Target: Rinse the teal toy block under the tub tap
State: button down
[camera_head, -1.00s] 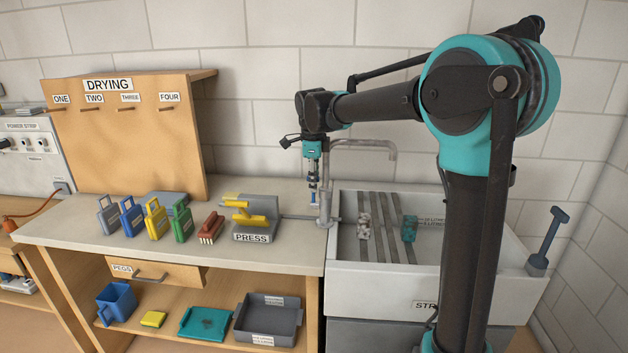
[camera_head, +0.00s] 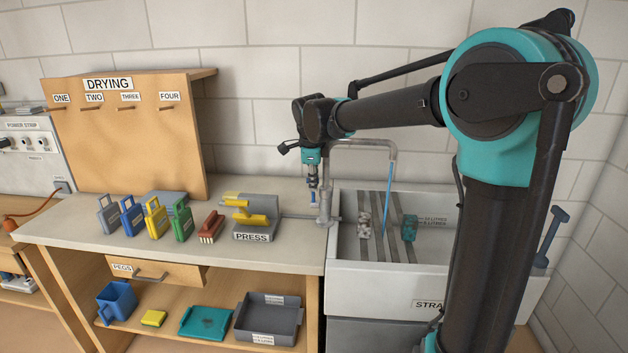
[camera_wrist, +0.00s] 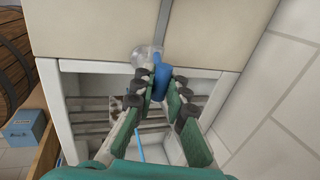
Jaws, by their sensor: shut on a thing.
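The teal toy block (camera_head: 409,228) lies on the dark slats inside the white tub (camera_head: 345,280). The tap (camera_head: 365,143) has its spout over the tub, and a blue stream of water (camera_head: 387,195) runs from it. The stream comes down left of the block, apart from it in the picture. My gripper (camera_head: 314,192) is at the tap's base, left of the spout. In the wrist view, its green fingers (camera_wrist: 160,95) are shut on the blue tap handle (camera_wrist: 161,78). The water also shows there as a thin blue line (camera_wrist: 139,147).
A speckled grey-white piece (camera_head: 364,224) lies on the slats left of the stream. The counter left of the tub holds a press (camera_head: 250,215), a brush (camera_head: 211,227) and several coloured tags. A blue scoop (camera_head: 552,235) is at the tub's right edge.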

jog(key=shift+s+f, duration=0.1)
jog(key=shift+s, duration=0.3)
jog(key=c, duration=1.5)
grip_release()
jog(key=v, duration=1.2)
jog(key=shift+s, duration=0.1)
